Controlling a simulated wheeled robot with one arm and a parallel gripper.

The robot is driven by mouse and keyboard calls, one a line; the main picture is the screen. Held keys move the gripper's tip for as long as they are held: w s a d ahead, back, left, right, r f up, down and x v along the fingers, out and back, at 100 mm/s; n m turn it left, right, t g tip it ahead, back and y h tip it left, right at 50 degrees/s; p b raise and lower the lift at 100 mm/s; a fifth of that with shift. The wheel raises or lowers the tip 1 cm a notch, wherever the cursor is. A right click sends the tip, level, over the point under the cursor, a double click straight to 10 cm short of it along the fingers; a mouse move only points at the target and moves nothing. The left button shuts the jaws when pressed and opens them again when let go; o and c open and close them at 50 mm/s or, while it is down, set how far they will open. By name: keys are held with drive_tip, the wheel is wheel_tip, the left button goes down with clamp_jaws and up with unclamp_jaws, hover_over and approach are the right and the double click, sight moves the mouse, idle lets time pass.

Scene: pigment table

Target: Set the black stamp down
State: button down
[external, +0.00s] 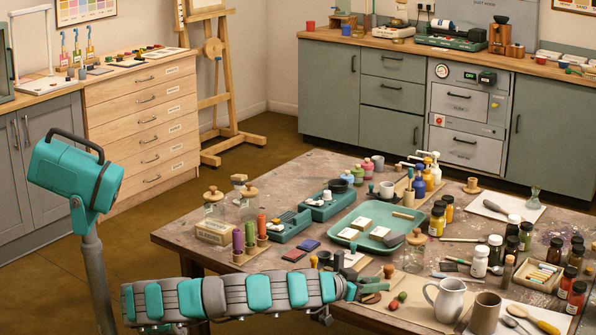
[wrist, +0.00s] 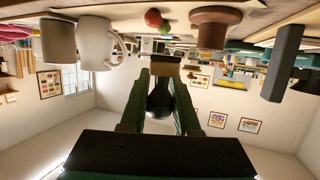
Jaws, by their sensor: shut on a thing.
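My gripper (external: 374,286) is low over the near edge of the work table in the external view. In the wrist view, which is upside down, its two green fingers (wrist: 163,90) are shut on the black stamp (wrist: 159,102). The stamp has a rounded black handle and a tan end piece that shows beyond the fingertips. In the external view I cannot clearly make out the stamp at my fingers. I cannot tell whether it touches the table.
A white jug (external: 447,299) and a brown mug (external: 485,313) stand right of my gripper. A red ball (external: 402,296) and a green ball (external: 394,304) lie close by. A teal tray (external: 352,228) with pale blocks is farther back. Several bottles crowd the right side.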

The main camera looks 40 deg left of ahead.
drive_tip(key=a+n+y, duration=0.1)
drive_tip(key=a, duration=0.1)
drive_tip(key=w+a+n+y+b, duration=0.1)
drive_tip(key=a+y, duration=0.1)
drive_tip(key=w+a+n+y, duration=0.1)
drive_tip(key=a+n, duration=0.1)
drive_tip(key=shift+f+t+y+b, duration=0.3)
drive_tip(key=shift+t+y+b, duration=0.05)
drive_tip(key=shift+t+y, duration=0.05)
drive_tip(key=shift+w+d, duration=0.1)
drive_tip(key=shift+w, duration=0.1)
drive_tip(key=p, duration=0.2)
hover_over(415, 299)
drive_tip(key=shift+f, duration=0.7)
drive_tip(key=shift+w+f, duration=0.1)
drive_tip(key=shift+f, duration=1.65)
drive_tip(key=shift+f+b, duration=0.25)
drive_tip(key=shift+b, duration=0.15)
drive_tip(key=c, duration=0.9)
unclamp_jaws()
drive_tip(key=shift+r, duration=0.1)
drive_tip(key=shift+r, duration=0.1)
